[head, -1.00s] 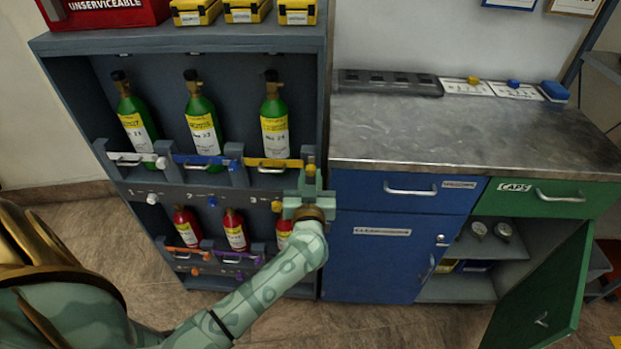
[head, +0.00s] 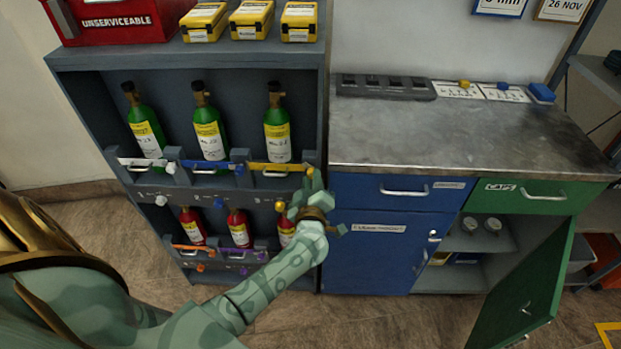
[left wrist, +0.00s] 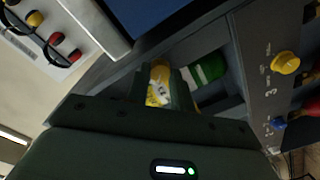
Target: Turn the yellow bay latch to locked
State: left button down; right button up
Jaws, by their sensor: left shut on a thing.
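The yellow bay latch (head: 310,171) is at the right end of the yellow bar (head: 270,166), at the right-hand upper bay of the grey rack. The bar lies across the front of a green cylinder (head: 277,118). My left gripper (head: 311,183) is shut on the latch, its fingers covering most of it. In the left wrist view a yellow and white patch (left wrist: 158,85) shows between the fingers, with a green cylinder (left wrist: 208,70) beyond; I cannot tell whether the patch is latch or label. My right gripper is not in view.
A yellow knob (head: 280,206) sits below the bar, beside the number 3 in the wrist view (left wrist: 285,63). Red cylinders (head: 239,228) stand in the lower bays. The blue cabinet (head: 375,250) is close on the right; a green door (head: 530,285) hangs open farther right.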

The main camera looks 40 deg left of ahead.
pick_arm(q)
jog(key=shift+f+n+p, duration=0.15)
jog(key=shift+n+p, duration=0.3)
jog(key=shift+n, duration=3.95)
jog(key=shift+h, duration=0.3)
jog(key=c, duration=1.2)
grip_release()
jog(key=p+v, duration=0.2)
jog(key=v, duration=1.4)
jog(key=shift+s+d, duration=0.15)
